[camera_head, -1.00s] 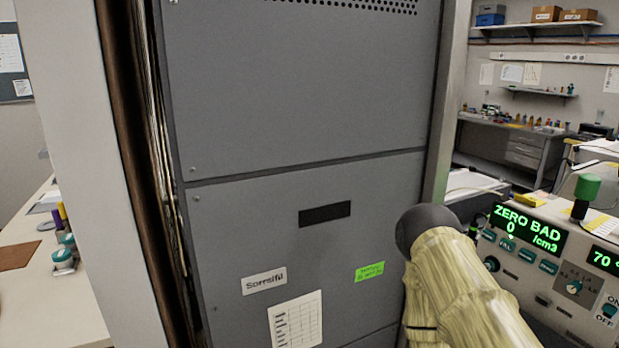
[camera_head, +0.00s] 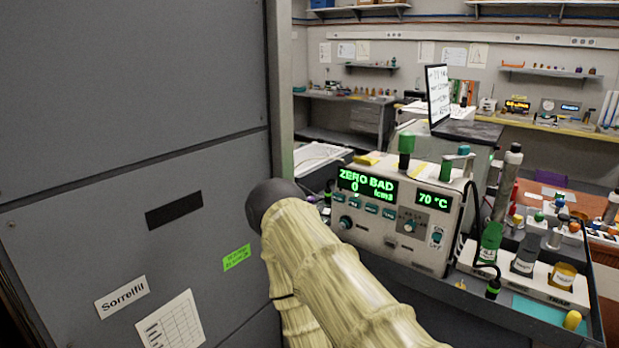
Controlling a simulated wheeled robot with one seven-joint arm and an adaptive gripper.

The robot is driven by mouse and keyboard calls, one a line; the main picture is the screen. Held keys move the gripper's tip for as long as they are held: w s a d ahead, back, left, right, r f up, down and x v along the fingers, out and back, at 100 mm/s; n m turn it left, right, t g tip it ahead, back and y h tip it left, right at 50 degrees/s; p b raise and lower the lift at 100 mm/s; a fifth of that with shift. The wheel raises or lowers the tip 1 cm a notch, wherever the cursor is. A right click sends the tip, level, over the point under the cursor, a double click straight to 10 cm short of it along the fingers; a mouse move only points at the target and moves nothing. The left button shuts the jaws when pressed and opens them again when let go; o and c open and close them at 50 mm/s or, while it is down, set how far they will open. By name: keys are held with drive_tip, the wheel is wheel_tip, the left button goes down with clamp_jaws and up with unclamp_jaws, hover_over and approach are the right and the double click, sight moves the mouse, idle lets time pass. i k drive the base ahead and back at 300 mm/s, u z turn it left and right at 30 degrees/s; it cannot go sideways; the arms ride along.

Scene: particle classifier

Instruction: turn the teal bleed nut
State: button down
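A particle classifier unit (camera_head: 375,235) stands right of centre in the head view. Its green displays read "ZERO BAD 0 /cm3" and "70 °C". Several small teal knobs and buttons sit on its front, and a small teal part (camera_head: 463,150) shows on its top right. I cannot tell which teal part, if any, is the bleed nut. My arm, in a pale yellow cover with a dark rounded joint, crosses the lower middle and hides part of the unit's lower left. My gripper is out of view.
A tall grey cabinet (camera_head: 110,90) fills the left side, close to my arm. Right of the unit are a tray (camera_head: 540,287) with labelled bottles, a metal cylinder (camera_head: 506,182) and several small coloured items. A laptop-like screen (camera_head: 438,95) stands behind. Benches line the far wall.

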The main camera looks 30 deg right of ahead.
sight(343, 223)
drive_tip(key=k, duration=0.45)
drive_tip(key=z, duration=0.3)
drive_tip(key=i, duration=0.4)
drive_tip(key=z, duration=0.95)
